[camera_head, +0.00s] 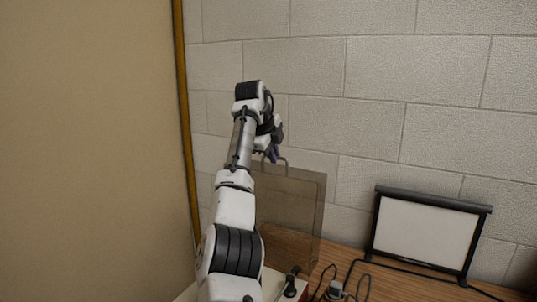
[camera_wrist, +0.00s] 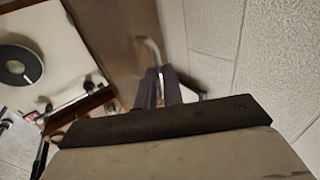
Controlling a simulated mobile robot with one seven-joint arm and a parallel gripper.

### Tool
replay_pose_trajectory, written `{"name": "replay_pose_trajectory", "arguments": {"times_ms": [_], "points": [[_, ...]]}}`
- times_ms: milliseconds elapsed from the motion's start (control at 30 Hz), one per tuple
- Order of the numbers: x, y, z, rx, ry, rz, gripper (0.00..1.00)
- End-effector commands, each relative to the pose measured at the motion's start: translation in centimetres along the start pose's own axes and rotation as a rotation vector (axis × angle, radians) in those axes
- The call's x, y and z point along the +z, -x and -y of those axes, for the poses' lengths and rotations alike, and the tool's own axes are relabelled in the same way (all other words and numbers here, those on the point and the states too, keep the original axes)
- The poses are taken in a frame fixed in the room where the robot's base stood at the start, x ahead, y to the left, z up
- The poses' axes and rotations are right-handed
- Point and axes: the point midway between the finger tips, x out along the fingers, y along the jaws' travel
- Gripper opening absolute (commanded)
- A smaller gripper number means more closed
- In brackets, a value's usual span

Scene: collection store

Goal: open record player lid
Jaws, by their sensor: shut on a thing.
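The record player lid (camera_head: 290,215) is a see-through brown panel standing raised, close to upright, near the block wall. It also shows in the wrist view (camera_wrist: 115,30). A curved metal handle (camera_wrist: 148,48) is on its edge. My gripper (camera_head: 272,153) is at the top edge of the lid, its purple-grey fingers (camera_wrist: 160,88) shut on the handle. The record player (camera_wrist: 45,35) has a white deck with a dark round disc (camera_wrist: 20,66) and a tonearm (camera_wrist: 75,105). In the head view my arm hides much of the player.
A small framed white screen (camera_head: 424,236) stands on the wooden table (camera_head: 350,262) at right. Dark cables (camera_head: 345,285) lie between it and the player. A block wall (camera_head: 400,80) is close behind the lid. A tan panel (camera_head: 85,130) with a yellow edge fills the left.

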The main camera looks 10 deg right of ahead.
Motion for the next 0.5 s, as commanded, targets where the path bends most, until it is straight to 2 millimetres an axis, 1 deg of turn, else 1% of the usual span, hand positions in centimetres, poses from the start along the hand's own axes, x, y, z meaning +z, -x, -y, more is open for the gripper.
{"name": "replay_pose_trajectory", "arguments": {"times_ms": [33, 500], "points": [[-0.08, 0.28, 0.30, 0.001, 0.001, 0.003, 0.00], [-0.32, -0.01, 0.48, 0.025, 0.000, 0.005, 0.00]]}}
